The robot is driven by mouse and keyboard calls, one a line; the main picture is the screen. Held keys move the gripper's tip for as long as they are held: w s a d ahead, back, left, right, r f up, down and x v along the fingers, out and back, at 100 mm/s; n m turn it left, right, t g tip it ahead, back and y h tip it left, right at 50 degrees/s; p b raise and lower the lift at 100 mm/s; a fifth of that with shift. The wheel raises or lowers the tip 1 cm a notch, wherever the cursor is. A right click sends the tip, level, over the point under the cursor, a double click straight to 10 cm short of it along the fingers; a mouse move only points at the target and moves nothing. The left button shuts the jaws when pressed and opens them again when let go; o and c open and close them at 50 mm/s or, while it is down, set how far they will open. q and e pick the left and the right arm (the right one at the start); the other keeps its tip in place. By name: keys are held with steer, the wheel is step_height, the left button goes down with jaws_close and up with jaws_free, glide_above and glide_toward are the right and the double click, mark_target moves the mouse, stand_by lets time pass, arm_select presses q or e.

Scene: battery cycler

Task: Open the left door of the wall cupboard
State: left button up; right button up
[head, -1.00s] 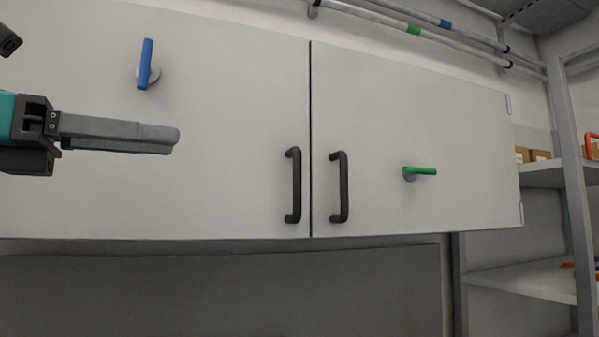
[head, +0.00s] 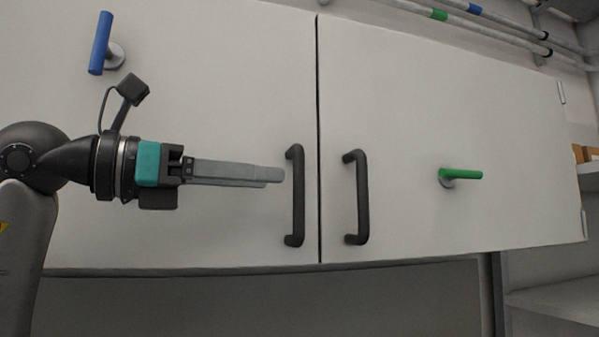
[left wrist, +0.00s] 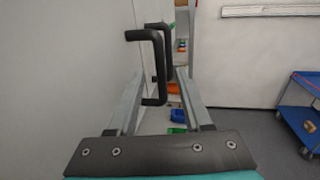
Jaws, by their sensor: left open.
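The wall cupboard has a pale grey left door (head: 220,110) and right door (head: 430,110), both flush and closed, with a thin dark gap between them. The left door's black bar handle (head: 298,196) stands upright near that gap. My left gripper (head: 282,175) points right, level with the handle's upper half, its tips just left of the bar. In the left wrist view the fingers are apart, and the left door's handle (left wrist: 159,68) appears between them, near the tips. Contact cannot be told. My right gripper is in neither view.
The right door's handle (head: 361,197) stands close beyond the gap. A blue rotary lever (head: 101,43) is on the left door, a green one (head: 465,174) on the right door. Shelving (head: 560,300) is at right. A blue cart (left wrist: 302,115) stands on open floor.

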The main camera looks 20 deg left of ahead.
mark_target(294, 180)
arm_select(q)
steer(key=p+x, duration=0.1)
steer(key=x, duration=0.5)
steer(key=shift+w+d, duration=0.15)
steer(key=shift+c, duration=0.2)
jaws_close()
stand_by(1.1)
